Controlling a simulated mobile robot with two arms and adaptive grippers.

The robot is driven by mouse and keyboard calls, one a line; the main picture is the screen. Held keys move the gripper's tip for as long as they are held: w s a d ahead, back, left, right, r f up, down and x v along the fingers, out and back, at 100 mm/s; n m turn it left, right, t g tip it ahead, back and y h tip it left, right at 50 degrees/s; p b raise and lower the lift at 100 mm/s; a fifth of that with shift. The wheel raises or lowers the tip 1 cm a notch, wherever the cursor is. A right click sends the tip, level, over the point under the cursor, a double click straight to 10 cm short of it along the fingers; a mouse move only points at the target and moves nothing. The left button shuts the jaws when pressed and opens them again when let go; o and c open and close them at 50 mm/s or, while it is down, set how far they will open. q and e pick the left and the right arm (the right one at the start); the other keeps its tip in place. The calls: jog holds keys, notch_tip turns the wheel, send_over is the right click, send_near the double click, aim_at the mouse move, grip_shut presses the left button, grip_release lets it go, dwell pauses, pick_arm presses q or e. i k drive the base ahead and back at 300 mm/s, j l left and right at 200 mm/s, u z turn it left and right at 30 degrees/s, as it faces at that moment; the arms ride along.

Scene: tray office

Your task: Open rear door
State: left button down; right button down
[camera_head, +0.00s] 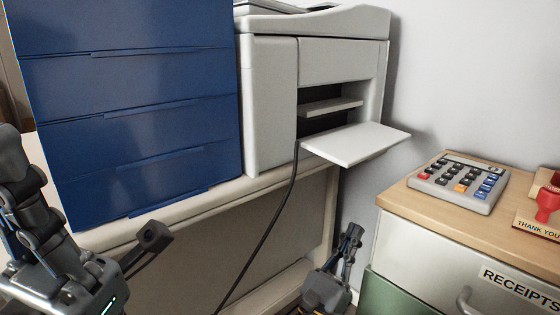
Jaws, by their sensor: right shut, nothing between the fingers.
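The pale grey printer (270,105) stands on a beige table beside a blue drawer cabinet. A flat light panel (358,143) sticks out from an opening on its right part, below a smaller shelf (332,106). No part is marked as a rear door, so I cannot tell which one it is. My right gripper (351,236) is shut and empty, pointing up below the panel and apart from it, left of the wooden-topped cabinet. My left gripper (88,190) is at the lower left, its fingers spread apart in front of the blue cabinet, with nothing seen between them.
The blue drawer cabinet (130,110) fills the left. A black cable (275,215) hangs from the printer past the table edge (170,212). The wall right of the printer is bare.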

aim_at(348, 147)
jog(key=k+j, duration=0.2)
jog(key=k, duration=0.2)
jog(key=k+j, duration=0.15)
jog(key=k, duration=0.3)
